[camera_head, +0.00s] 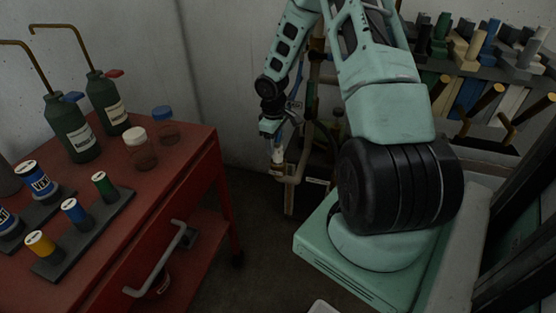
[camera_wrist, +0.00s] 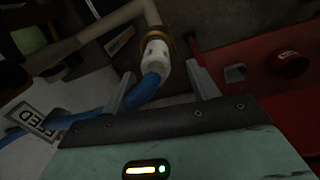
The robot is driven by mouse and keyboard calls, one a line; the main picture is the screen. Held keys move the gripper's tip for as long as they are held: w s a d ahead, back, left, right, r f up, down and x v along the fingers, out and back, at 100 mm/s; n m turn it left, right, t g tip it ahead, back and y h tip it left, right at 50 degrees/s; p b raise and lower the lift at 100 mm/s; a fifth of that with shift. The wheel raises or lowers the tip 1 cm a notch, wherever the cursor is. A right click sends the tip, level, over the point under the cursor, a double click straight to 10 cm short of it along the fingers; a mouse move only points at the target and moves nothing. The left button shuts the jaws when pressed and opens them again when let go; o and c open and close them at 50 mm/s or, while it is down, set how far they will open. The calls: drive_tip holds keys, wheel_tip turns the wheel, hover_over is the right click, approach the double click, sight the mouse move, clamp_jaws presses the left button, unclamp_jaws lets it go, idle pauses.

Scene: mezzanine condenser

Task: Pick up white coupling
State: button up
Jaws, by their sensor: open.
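The white coupling (camera_wrist: 156,57) shows in the wrist view between and just beyond my two fingertips. It joins a blue hose (camera_wrist: 150,86) to a brass-coloured collar on a pale pipe (camera_wrist: 113,20). My gripper (camera_wrist: 163,82) is open, with one finger on each side of the coupling and hose. I see no clear contact. In the head view my gripper (camera_head: 273,132) is small and far off, by the pipe in the middle. The white coupling (camera_head: 277,156) shows there as a small pale piece just below the gripper.
A red cart (camera_head: 195,160) with bottles, jars and coloured cylinders stands at the left. It also shows at the right of the wrist view (camera_wrist: 240,56). A label reading FEED (camera_wrist: 40,121) lies at the wrist view's left. A shelf of tools (camera_head: 500,75) is at the right.

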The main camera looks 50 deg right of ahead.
sight(278, 154)
drive_tip(key=shift+s+d+f, duration=0.1)
drive_tip(key=shift+d+f, duration=0.1)
drive_tip(key=shift+f, duration=0.9)
drive_tip(key=shift+w+d+f, duration=0.1)
drive_tip(key=shift+d+f, duration=0.05)
drive_tip(key=shift+f, duration=1)
drive_tip(key=shift+s+d+f, duration=0.1)
drive_tip(key=shift+d+f, duration=0.1)
drive_tip(key=shift+f, duration=0.9)
clamp_jaws()
drive_tip(key=shift+r, duration=0.15)
